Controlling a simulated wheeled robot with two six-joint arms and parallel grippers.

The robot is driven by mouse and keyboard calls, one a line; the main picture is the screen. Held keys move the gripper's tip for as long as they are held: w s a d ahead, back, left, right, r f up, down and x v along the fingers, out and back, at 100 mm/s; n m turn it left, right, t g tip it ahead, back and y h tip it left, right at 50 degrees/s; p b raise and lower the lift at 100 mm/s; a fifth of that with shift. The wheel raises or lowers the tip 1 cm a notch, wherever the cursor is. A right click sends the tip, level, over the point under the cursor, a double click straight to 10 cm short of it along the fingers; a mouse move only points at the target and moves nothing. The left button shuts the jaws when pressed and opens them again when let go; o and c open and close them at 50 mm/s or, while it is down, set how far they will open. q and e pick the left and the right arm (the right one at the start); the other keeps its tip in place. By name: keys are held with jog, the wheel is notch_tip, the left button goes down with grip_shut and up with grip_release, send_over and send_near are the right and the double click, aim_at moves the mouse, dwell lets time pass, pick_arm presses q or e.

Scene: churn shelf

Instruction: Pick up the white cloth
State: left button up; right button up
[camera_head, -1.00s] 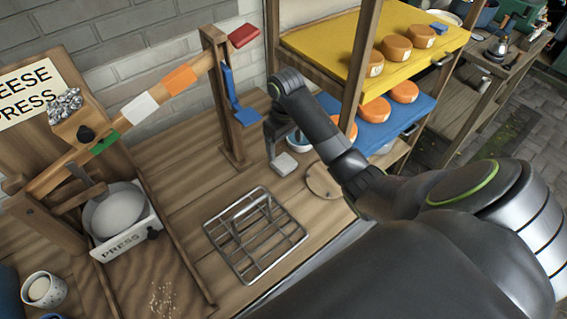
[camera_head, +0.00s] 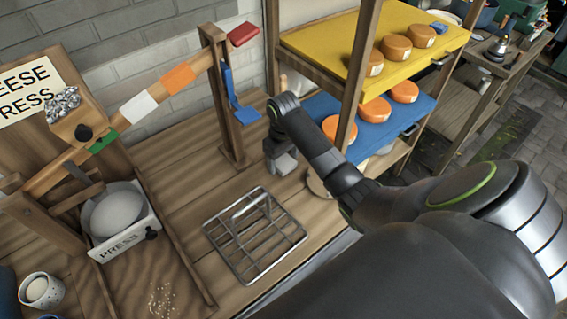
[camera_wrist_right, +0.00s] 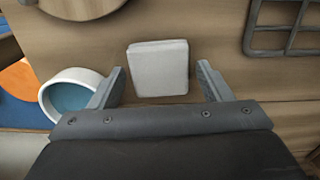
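The white cloth (camera_wrist_right: 158,68) is a small folded square lying on the wooden bench top. In the head view the cloth (camera_head: 285,165) shows only in part below my right gripper (camera_head: 278,153). In the wrist view my right gripper (camera_wrist_right: 162,78) is open, with one finger on each side of the cloth. There is a gap between the cloth and each finger, and nothing is held. I cannot tell the exact height of the fingertips above the bench. My left gripper is not in view.
A white bowl, blue inside (camera_wrist_right: 72,95), stands close beside the left finger in the wrist view. A metal rack (camera_head: 254,250) lies on the bench. A wooden post with a blue bracket (camera_head: 236,110) stands near the arm. A shelf with cheeses on a blue board (camera_head: 412,106) is right.

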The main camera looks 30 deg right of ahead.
aim_at(283, 161)
jog(key=c, duration=0.8)
jog(key=shift+r, duration=0.15)
jog(key=shift+r, duration=0.25)
notch_tip(283, 161, up, 4)
jog(key=shift+w+f, duration=0.1)
notch_tip(283, 161, up, 2)
jog(key=shift+r+p, duration=0.15)
jog(key=shift+p, duration=0.3)
jog(key=shift+r+p, duration=5.45)
jog(key=shift+r, duration=0.1)
